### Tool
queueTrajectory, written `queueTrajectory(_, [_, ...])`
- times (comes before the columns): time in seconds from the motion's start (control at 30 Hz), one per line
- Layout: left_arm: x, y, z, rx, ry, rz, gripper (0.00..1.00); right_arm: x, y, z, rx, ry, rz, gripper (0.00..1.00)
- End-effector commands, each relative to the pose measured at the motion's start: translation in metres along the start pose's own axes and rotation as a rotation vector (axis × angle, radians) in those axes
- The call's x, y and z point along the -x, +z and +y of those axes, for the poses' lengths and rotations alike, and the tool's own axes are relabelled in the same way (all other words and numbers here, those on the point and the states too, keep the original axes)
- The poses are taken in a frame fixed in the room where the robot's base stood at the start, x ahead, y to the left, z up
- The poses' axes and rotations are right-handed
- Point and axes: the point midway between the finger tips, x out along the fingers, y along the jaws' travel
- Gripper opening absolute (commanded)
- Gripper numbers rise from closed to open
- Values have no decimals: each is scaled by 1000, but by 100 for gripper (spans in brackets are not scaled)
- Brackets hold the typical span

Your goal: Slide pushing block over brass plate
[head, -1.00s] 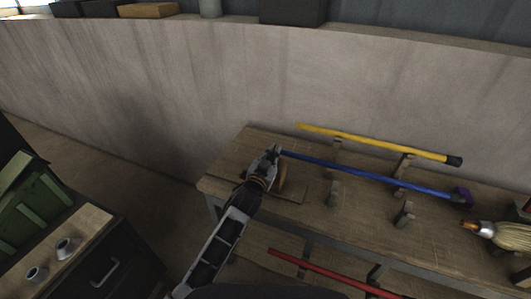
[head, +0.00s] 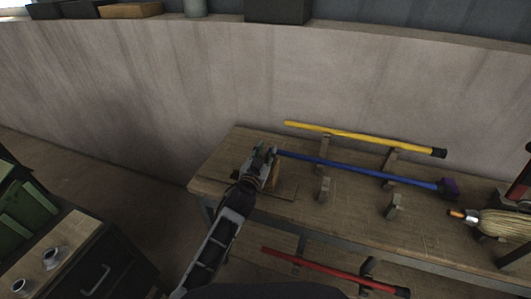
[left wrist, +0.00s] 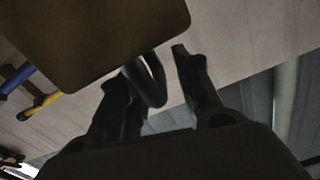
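The pushing block (head: 277,176) appears as a brown wooden piece standing on the left end of the workbench. In the left wrist view it is a large brown slab (left wrist: 115,35) with a dark curved handle (left wrist: 153,82). My left gripper (head: 268,155) is at the block, over the bench. In the left wrist view its two fingers (left wrist: 152,66) are apart, with the handle between them, close to the left finger. Whether they touch the handle I cannot tell. I cannot make out a brass plate. My right gripper is not in view.
A blue stick (head: 360,169) lies just right of the gripper, with a purple end. A yellow stick (head: 350,136) lies behind it on wooden supports. A broom head (head: 497,222) is at the right. A red stick (head: 320,269) lies lower in front. A drawer cabinet (head: 95,270) stands front left.

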Motion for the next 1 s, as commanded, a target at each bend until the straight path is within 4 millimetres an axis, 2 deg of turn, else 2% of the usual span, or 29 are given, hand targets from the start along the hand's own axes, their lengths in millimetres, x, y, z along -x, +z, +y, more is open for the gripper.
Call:
queueTrajectory(0.07, [0,1,0,0,0,-1,34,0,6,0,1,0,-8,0])
queueTrajectory(0.37, [10,2,0,1,0,-2,34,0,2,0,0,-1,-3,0])
queueTrajectory(1.0, [66,1,0,0,0,-2,34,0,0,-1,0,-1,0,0])
